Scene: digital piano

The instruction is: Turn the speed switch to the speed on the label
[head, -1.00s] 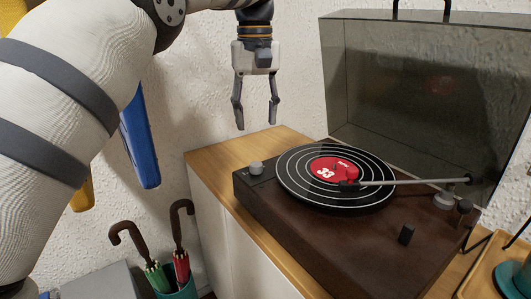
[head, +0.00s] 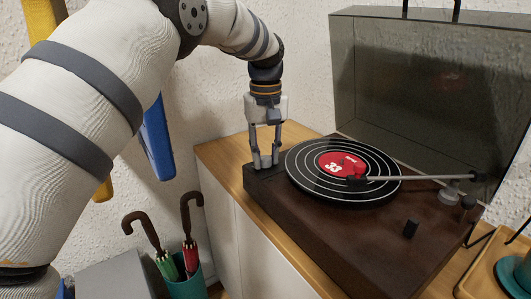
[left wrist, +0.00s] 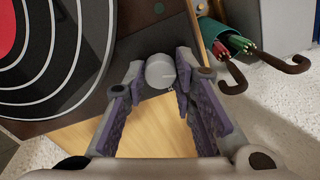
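The turntable (head: 340,225) is a dark brown box with a black record (head: 310,177) on it. The record's red label (head: 343,164) reads 33. The speed switch (left wrist: 160,71) is a round grey knob at the turntable's near-left corner; in the head view my fingers mostly hide it. My left gripper (head: 265,162) points down over that corner. In the left wrist view its two fingertips (left wrist: 160,68) stand on either side of the knob, close against it, and it appears shut on it. The markings around the knob are too small to read. My right gripper is not in view.
The tonearm (head: 420,178) lies over the record, and a small black control (head: 411,228) stands at the front right. The raised smoky lid (head: 430,90) is behind. An umbrella stand (head: 187,287) is on the floor at left. The wooden cabinet top (head: 222,152) is bare at left.

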